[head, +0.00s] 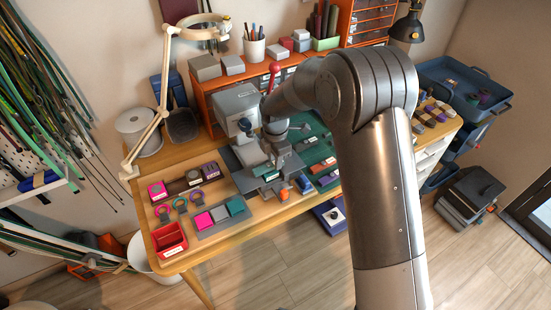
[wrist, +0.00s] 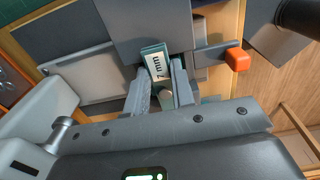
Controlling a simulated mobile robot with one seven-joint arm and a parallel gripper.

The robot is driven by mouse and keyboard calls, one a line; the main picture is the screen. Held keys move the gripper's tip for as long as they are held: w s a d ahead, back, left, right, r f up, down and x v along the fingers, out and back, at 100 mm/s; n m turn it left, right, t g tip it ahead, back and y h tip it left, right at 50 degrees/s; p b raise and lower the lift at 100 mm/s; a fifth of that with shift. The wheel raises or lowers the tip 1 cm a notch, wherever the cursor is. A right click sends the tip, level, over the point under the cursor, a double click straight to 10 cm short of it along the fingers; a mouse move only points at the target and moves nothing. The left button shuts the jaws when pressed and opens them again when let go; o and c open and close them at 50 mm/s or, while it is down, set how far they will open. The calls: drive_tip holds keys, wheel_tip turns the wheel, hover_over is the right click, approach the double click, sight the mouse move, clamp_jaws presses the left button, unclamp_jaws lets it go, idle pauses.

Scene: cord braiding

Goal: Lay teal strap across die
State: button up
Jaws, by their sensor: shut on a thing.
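In the wrist view, my gripper (wrist: 160,85) is shut on a teal piece (wrist: 151,48) that I take for the teal strap. It carries a white label ending in "mm", and it points away between the two grey fingers. Its far end meets or overlaps the edge of a dark grey block (wrist: 150,18), and I cannot tell whether they touch. In the head view, my gripper (head: 276,157) is low over the grey fixture in front of the press (head: 238,103). I cannot pick out the die with certainty.
An orange knob (wrist: 237,60) sits on the bar right of my fingers. A tray with pink, grey and teal squares (head: 222,222) and a red bin (head: 170,239) are at the front left. A lamp arm (head: 162,80) rises at the left. A green mat (head: 315,128) lies to the right.

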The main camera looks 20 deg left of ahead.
drive_tip(key=shift+f, duration=0.25)
idle(0.6)
drive_tip(key=o, duration=1)
drive_tip(key=shift+o, duration=0.2)
drive_tip(key=shift+r, duration=0.1)
